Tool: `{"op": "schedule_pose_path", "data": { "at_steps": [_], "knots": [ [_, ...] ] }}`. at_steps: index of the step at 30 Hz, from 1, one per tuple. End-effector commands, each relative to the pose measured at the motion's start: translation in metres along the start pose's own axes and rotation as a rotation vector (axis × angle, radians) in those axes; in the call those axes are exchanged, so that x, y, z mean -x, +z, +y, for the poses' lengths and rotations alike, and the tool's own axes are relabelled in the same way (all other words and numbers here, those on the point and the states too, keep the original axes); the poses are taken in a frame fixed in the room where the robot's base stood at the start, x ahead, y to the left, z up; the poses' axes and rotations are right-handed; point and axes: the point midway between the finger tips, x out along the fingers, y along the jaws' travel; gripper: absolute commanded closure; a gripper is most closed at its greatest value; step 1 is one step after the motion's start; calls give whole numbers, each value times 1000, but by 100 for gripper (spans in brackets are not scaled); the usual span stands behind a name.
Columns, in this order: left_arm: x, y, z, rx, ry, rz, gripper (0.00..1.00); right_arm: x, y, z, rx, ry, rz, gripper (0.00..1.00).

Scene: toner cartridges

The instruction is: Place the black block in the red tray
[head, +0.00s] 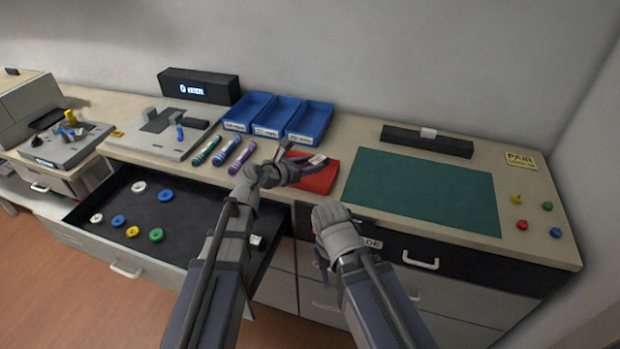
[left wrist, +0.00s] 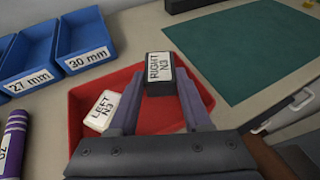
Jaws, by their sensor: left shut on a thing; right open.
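The black block (left wrist: 160,82) has a white label reading "RIGHT N3". My left gripper (left wrist: 162,88) is shut on it, a finger on each side, over the red tray (left wrist: 150,118). I cannot tell whether the block touches the tray floor. A white block (left wrist: 102,110) labelled "LEFT N3" lies tilted inside the tray on the left. In the head view my left gripper (head: 305,164) reaches over the red tray (head: 320,182) and partly hides it. My right gripper (head: 320,252) is open, low in front of the cabinet, with its fingers partly hidden.
Blue bins (head: 275,116) stand behind the tray, and several marker-like tubes (head: 223,152) lie to its left. A green mat (head: 420,190) covers the counter to the right. An open drawer (head: 180,240) with several coloured rings juts out at the front left.

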Motion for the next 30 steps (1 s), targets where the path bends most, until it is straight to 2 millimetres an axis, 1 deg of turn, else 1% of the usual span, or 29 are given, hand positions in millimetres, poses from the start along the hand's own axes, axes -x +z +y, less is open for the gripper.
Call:
{"op": "schedule_pose_path", "data": {
  "at_steps": [7,10,18,23,24,27,30],
  "knots": [
    [-11,-26,0,0,0,0,100,-28,-2,-3,0,0,0,50],
    [-14,-35,0,0,0,0,100,-38,-2,-4,0,0,0,50],
    [-14,-33,0,0,0,0,100,-36,-2,-3,0,0,0,50],
    [-16,-38,0,0,0,0,100,-40,-2,-4,0,0,0,50],
    [-15,-37,0,0,0,0,49,-40,-2,-4,0,0,0,50],
    [-15,-36,0,-1,0,1,39,-39,-2,-4,0,0,0,50],
    [-15,-36,0,-1,-1,1,39,-39,-2,-4,0,0,0,50]
  ]
}}
